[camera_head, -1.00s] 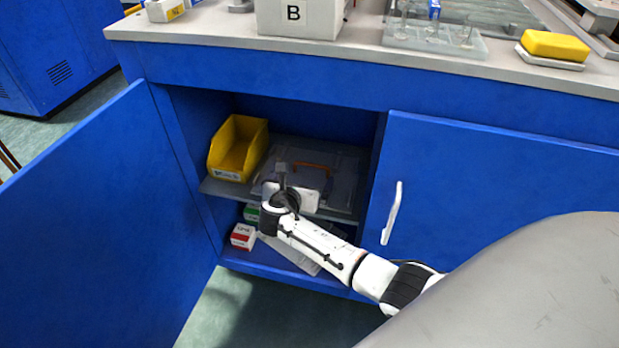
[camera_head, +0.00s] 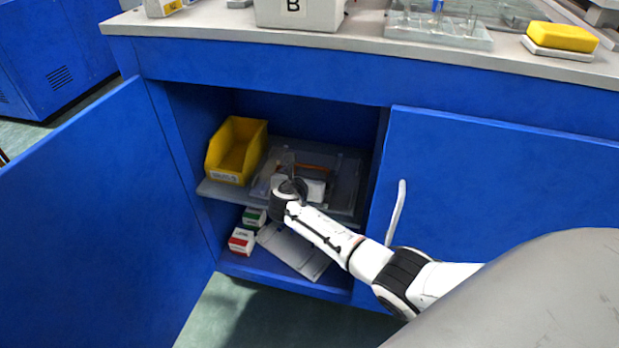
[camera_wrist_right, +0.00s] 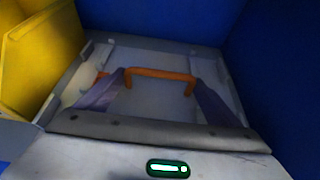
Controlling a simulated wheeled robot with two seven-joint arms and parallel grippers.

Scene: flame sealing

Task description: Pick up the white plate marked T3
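No T3 mark can be read in either view. A flat pale plate-like piece (camera_head: 295,251) lies on the cupboard's lower level, partly behind my right arm; I cannot tell if it is the T3 plate. My right gripper (camera_head: 289,160) reaches into the open cupboard at the upper shelf. In the right wrist view its two fingers (camera_wrist_right: 160,78) are apart, with nothing seen clamped between them. A flat translucent case with an orange handle (camera_wrist_right: 160,73) lies on the shelf ahead of them. My left gripper is not in view.
A yellow bin (camera_head: 237,150) stands left on the upper shelf (camera_head: 222,190). Small red-white (camera_head: 241,241) and green-white (camera_head: 254,216) boxes sit below. The left door (camera_head: 90,225) is open; the right door (camera_head: 500,190) is shut. Box B (camera_head: 300,14) stands on the worktop.

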